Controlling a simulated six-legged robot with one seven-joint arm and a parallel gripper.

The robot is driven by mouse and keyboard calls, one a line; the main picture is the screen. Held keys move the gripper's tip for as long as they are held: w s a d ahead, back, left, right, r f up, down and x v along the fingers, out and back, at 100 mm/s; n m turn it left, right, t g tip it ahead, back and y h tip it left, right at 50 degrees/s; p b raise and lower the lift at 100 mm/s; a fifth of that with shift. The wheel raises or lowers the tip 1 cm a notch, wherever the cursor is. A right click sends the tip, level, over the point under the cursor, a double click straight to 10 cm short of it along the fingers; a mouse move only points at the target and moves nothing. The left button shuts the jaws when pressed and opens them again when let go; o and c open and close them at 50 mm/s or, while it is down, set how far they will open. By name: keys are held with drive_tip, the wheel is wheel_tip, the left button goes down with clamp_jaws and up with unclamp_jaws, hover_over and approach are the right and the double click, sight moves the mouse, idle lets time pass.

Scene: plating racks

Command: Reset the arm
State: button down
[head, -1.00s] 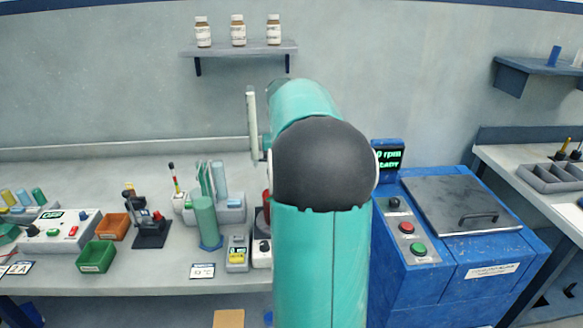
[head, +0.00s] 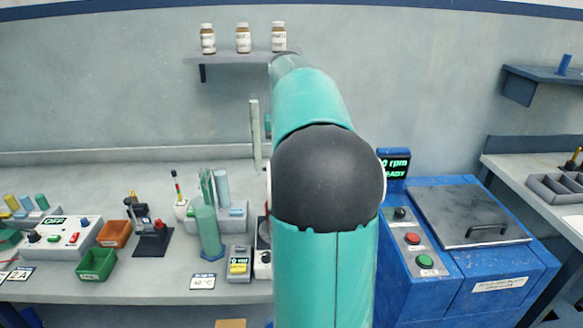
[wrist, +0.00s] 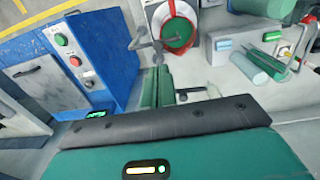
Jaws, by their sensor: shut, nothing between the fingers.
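My teal arm with its black round joint stands in the middle of the head view and hides my gripper there. In the wrist view my gripper (wrist: 157,50) shows as narrow grey and teal parts beyond the dark edge of my wrist. Its fingers are close together with nothing held between them. It hangs over the bench area, between the blue machine and a red round vessel with a green inside (wrist: 179,32). I cannot tell its exact height.
The blue machine (head: 463,266) with a grey lid stands right of my arm. The bench (head: 120,277) at left holds a green bin (head: 97,264), an orange bin (head: 114,234) and a teal cylinder (head: 207,233). A wall shelf (head: 225,59) carries three bottles behind my arm.

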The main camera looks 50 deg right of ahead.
wheel_tip(320, 180, up, 8)
drive_tip(key=shift+a, duration=0.2)
drive_tip(key=a+f+n+t+h, duration=0.1)
drive_tip(key=a+f+n+t, duration=0.15)
drive_tip(key=a, duration=0.95)
drive_tip(key=a+f+n+t, duration=0.1)
drive_tip(key=a+n, duration=0.2)
drive_tip(key=a, duration=0.9)
drive_tip(key=s+a+f+n+t, duration=0.1)
drive_tip(key=s+a+f+n, duration=0.1)
drive_tip(key=s+a+f, duration=0.2)
drive_tip(key=s+a+f+n+t+y, duration=0.1)
drive_tip(key=s+a+f, duration=0.4)
drive_tip(key=a, duration=0.6)
wheel_tip(320, 180, down, 3)
drive_tip(key=shift+r+n, duration=0.15)
drive_tip(key=shift+n, duration=0.5)
